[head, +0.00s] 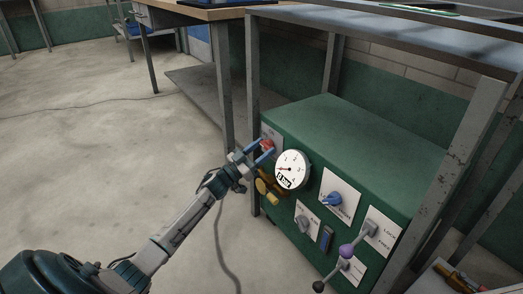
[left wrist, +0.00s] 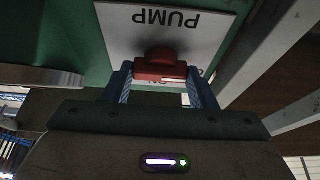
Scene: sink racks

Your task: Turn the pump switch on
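The pump switch is a red knob (head: 267,145) on a white plate at the upper left of the green panel's front. In the left wrist view the red knob (left wrist: 161,66) sits on the plate marked PUMP (left wrist: 205,40), which appears upside down. Part of the plate's lower lettering is hidden behind the knob and fingers. My left gripper (head: 259,153) is at the knob. In the left wrist view its two blue fingers (left wrist: 160,88) stand on either side of the knob; I cannot tell whether they touch it. My right gripper is not in view.
The green cabinet (head: 370,140) also carries a round gauge (head: 292,169), a yellow knob (head: 262,187), a blue knob (head: 332,199) and a purple-knobbed lever (head: 347,250). Grey metal frame legs (head: 253,85) stand around it. The concrete floor (head: 90,150) on the left is open, with a cable.

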